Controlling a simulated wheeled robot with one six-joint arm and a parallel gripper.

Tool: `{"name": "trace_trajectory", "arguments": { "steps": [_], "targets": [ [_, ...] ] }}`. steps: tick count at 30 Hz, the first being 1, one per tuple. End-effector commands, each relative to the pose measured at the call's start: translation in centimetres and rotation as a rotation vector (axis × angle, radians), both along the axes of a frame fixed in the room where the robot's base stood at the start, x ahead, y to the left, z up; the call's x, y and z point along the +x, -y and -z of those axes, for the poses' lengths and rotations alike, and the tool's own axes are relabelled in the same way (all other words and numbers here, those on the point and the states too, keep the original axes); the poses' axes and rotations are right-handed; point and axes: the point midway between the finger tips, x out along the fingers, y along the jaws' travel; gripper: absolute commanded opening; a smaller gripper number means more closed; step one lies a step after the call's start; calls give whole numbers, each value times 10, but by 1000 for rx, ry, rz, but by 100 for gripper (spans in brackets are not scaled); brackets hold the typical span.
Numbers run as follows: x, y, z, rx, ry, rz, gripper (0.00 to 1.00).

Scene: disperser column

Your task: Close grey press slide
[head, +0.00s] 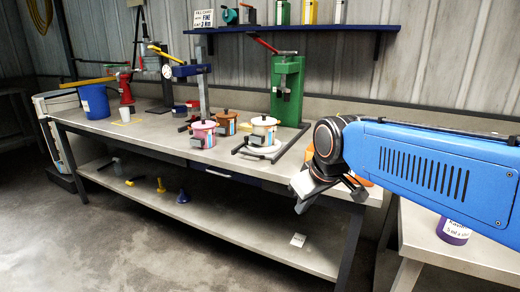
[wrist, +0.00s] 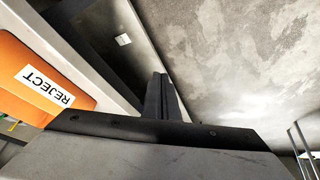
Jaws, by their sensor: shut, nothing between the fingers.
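A grey press-like machine (head: 151,60) with a yellow lever stands towards the back left of the bench. I cannot make out its slide or how far it stands open. A green press (head: 288,92) with a red lever stands nearer, at the right half of the bench. My gripper (head: 303,207) is at the bench's front right edge, pointing down, well apart from both presses. In the wrist view its dark fingers (wrist: 161,97) are together and empty. Neither press shows in the wrist view.
Lidded pots (head: 203,135) stand on the bench (head: 150,138) before the presses. An orange REJECT bin (wrist: 38,78) is beside my gripper. The concrete floor (head: 110,260) in front is clear.

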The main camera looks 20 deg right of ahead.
Motion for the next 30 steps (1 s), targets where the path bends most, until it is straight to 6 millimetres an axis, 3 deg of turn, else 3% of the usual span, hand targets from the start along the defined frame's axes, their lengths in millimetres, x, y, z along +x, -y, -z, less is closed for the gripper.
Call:
{"name": "trace_trajectory", "arguments": {
  "steps": [1,9,18,24,30],
  "targets": [
    [21,0,-10,-15,7,-31,0],
    [124,1,-55,-107,59,-213,0],
    [240,3,-85,-216,113,-400,0],
    [289,5,-93,-269,139,-481,0],
    [305,5,-92,-284,145,-505,0]
  ]
}}
